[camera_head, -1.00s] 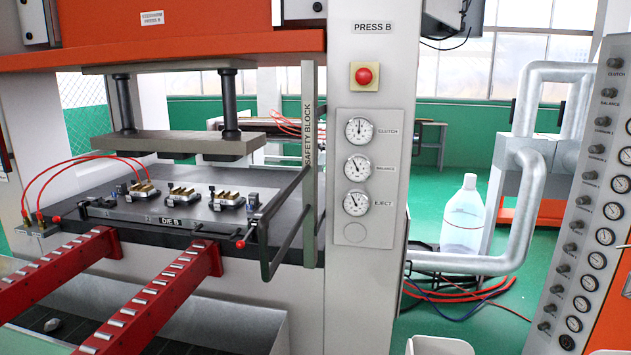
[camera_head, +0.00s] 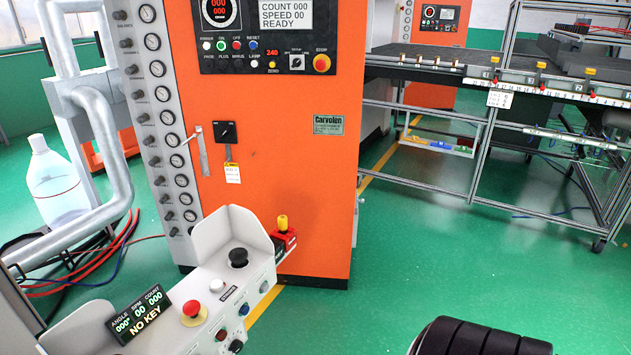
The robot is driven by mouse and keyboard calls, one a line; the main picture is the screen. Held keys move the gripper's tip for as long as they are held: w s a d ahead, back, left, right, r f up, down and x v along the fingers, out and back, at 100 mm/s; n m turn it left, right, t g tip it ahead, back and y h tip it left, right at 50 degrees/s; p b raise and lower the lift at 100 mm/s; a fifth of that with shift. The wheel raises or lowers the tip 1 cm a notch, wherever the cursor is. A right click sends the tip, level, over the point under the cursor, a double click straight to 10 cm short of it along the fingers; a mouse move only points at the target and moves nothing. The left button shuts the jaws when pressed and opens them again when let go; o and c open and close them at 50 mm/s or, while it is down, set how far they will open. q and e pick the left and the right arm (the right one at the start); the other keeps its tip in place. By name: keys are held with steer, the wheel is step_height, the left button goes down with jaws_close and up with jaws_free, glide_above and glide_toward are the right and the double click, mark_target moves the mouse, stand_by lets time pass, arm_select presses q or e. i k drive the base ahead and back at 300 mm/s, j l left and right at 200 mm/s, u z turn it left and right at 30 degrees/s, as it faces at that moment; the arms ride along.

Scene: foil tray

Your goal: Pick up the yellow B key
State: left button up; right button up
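A small yellow piece (camera_head: 282,222) stands upright on a red block (camera_head: 284,242) at the right end of the grey control console. It may be the yellow B key; no letter on it can be read at this size. The console (camera_head: 205,290) has a display (camera_head: 138,315) that reads NO KEY. Neither of my grippers shows in the head view, so nothing can be said of what they hold.
An orange cabinet (camera_head: 290,170) with a switch (camera_head: 226,132) stands behind the console. A black ridged rounded part (camera_head: 480,338) pokes in at the bottom right. A rack with a dark top (camera_head: 425,60) is at the right. Green floor (camera_head: 400,260) between is clear.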

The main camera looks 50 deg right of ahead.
mark_target(282, 220)
steer(key=z, duration=1.45)
steer(key=i+l+u, duration=0.1)
steer(key=u, duration=0.9)
steer(key=i+l+u, duration=0.15)
steer(key=l+u, duration=0.25)
steer(key=l, duration=0.35)
steer(key=l+u, duration=0.4)
steer(key=l, duration=0.3)
steer(key=l+u, duration=0.4)
steer(key=l, duration=0.4)
steer(key=k, duration=0.05)
